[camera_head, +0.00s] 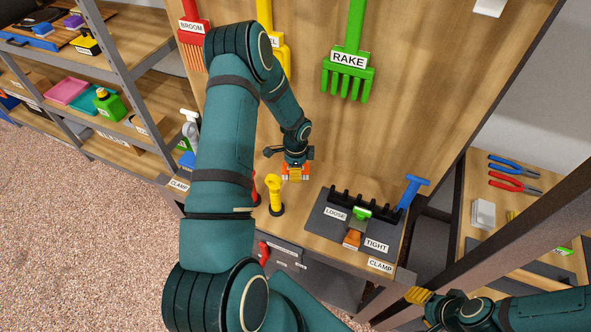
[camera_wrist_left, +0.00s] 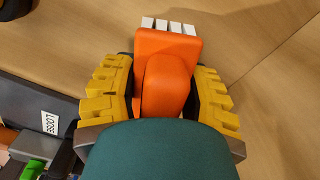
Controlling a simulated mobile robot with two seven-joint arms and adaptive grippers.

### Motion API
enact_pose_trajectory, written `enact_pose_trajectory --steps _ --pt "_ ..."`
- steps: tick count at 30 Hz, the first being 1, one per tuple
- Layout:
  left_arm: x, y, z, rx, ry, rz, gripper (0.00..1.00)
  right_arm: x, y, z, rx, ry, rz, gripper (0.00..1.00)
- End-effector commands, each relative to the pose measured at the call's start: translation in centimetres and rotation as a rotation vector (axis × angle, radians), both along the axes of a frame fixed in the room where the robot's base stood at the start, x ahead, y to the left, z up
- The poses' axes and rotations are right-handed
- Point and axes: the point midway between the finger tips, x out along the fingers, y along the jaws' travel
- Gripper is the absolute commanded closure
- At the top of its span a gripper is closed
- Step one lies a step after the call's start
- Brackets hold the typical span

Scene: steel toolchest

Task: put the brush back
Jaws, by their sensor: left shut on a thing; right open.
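The orange brush (camera_wrist_left: 165,58) has a rounded grip and a row of white bristle tufts along its far edge. In the left wrist view my left gripper (camera_wrist_left: 162,85) has its yellow fingers on either side of the brush and is shut on it. In the head view the brush (camera_head: 297,178) shows as a small orange and white patch below my left gripper (camera_head: 294,166), over the wooden bench top. I cannot tell if it touches the wood. My right gripper (camera_head: 421,304) is open at the lower right, away from the brush.
A dark board (camera_head: 320,217) marked LOOSE and TIGHT holds a black toothed rack with green and orange pieces. A blue T-handled tool (camera_head: 413,190) stands at its right. A yellow upright object (camera_head: 274,193) stands near my left gripper. A green rake (camera_head: 348,70) hangs on the back panel.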

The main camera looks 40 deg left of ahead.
Motion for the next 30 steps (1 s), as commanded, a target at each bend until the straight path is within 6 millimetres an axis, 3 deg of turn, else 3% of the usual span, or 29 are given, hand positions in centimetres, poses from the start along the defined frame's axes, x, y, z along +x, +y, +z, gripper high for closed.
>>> enact_pose_trajectory --steps 8,9,10,22,26,30 --pt "0.0 0.0 -0.2 0.0 -0.001 -0.001 0.87 -0.1 0.0 -0.3 0.0 0.002 0.002 0.53" --pt "0.0 0.0 -0.1 0.001 -0.001 -0.001 0.37 -0.1 0.0 -0.2 0.0 0.002 0.002 0.53" --pt "0.0 0.0 -0.1 0.001 -0.001 -0.001 0.26 -0.1 0.0 -0.2 0.0 0.002 0.002 0.53" --pt "0.0 0.0 0.3 0.0 -0.001 -0.001 0.25 0.0 0.0 0.2 0.0 0.0 0.0 0.53" --pt "0.1 0.0 2.0 0.001 -0.004 -0.001 0.25 0.1 0.0 0.4 0.0 -0.002 -0.002 0.53" --pt "0.2 0.1 4.9 0.002 -0.006 -0.001 0.25 0.2 0.0 0.8 -0.001 -0.005 -0.004 0.53"
